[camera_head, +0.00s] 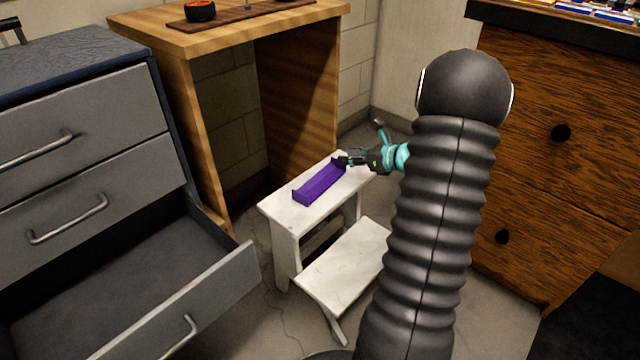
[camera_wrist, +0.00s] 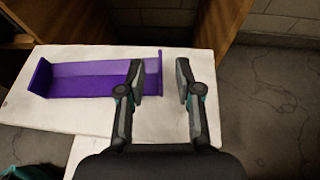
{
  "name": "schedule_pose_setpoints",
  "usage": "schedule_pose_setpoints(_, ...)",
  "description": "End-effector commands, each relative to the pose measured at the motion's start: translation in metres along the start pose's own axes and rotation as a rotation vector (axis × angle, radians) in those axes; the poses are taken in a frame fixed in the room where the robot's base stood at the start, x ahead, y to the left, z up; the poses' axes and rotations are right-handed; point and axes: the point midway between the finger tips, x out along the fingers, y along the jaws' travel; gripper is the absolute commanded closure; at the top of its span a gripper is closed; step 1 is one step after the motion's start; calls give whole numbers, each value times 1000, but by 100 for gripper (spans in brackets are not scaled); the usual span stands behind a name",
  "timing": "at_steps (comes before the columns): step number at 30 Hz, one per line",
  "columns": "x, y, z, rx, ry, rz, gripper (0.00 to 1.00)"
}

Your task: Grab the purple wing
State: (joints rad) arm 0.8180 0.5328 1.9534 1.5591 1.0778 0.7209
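The purple wing (camera_head: 320,183) lies on the top step of the white step stool (camera_head: 278,207), a long flat piece with raised end plates. In the wrist view the wing (camera_wrist: 90,80) stretches from the left to the middle, with its right end plate beside the left fingertip. My gripper (camera_head: 345,160) is at the far right end of the wing in the head view.
A wooden desk (camera_head: 180,70) stands behind the stool. A grey cabinet (camera_head: 75,130) with an open bottom drawer (camera_head: 215,295) is at left. A dark wooden drawer unit (camera_head: 560,170) is at right. The stool's lower step (camera_head: 345,270) is bare.

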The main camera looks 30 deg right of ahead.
Motion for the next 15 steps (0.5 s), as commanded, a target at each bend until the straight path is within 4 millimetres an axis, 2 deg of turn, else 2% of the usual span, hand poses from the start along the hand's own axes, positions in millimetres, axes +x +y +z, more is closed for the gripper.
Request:
schedule_pose_setpoints(10, 21, 1, -3, 0, 1, 1, 66)
schedule_pose_setpoints(15, 44, 1, -9, 0, 1, 3, 66)
